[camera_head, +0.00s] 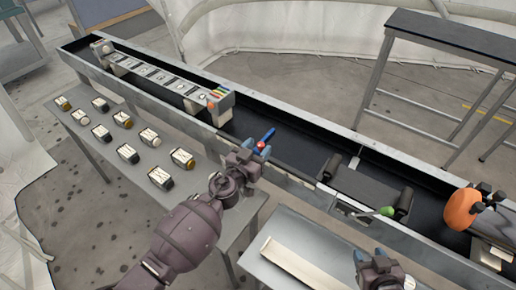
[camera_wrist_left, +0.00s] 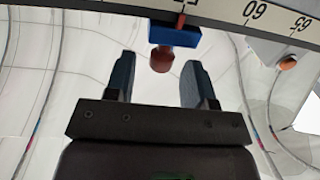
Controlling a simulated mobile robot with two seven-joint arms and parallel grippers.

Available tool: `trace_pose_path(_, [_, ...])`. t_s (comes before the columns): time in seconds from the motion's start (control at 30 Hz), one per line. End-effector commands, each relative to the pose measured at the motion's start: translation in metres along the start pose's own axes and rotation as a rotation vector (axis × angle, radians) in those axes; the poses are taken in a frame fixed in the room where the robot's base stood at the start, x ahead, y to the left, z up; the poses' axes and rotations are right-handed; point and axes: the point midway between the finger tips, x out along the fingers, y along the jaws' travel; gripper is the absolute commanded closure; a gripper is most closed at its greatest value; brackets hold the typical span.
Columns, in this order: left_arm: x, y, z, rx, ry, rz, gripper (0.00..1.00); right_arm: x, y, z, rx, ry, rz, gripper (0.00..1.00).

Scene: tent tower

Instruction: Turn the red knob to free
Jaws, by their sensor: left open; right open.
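The red knob (camera_head: 261,145) sits at the near end of a blue slider piece (camera_head: 267,135) on the long metal trough. In the left wrist view the red knob (camera_wrist_left: 161,60) hangs from the blue block (camera_wrist_left: 173,37), with a red pointer against a numbered scale (camera_wrist_left: 245,12). My left gripper (camera_head: 253,149) is right at the knob. In its wrist view the open fingers (camera_wrist_left: 156,80) stand to either side of the knob, with gaps visible, and the knob lies just beyond their tips. My right gripper (camera_head: 370,256) is open and empty at the bottom, away from the knob.
Several small labelled blocks (camera_head: 128,153) stand on the grey side table (camera_head: 205,198). A panel with an orange button (camera_head: 211,106) sits on the trough (camera_head: 300,155).

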Motion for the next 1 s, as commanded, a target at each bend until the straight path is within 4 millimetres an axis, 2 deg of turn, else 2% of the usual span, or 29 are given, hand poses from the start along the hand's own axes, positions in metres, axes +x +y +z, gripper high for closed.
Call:
trace_pose_path(0.37, [0.0051,-0.0002,-0.0005,0.0,0.0,-0.001,0.5,-0.0037,0.0006,0.0072,0.002,-0.013,0.002,0.5])
trace_pose_path(0.7, [0.0049,-0.0003,-0.0003,0.001,0.0,-0.001,1.0,-0.0029,0.0006,0.0059,0.001,-0.011,0.002,0.5])
trace_pose_path(1.0, [0.0051,0.0025,0.0002,-0.004,0.005,-0.084,1.0,0.003,-0.0003,0.0031,-0.001,0.001,0.0,0.5])
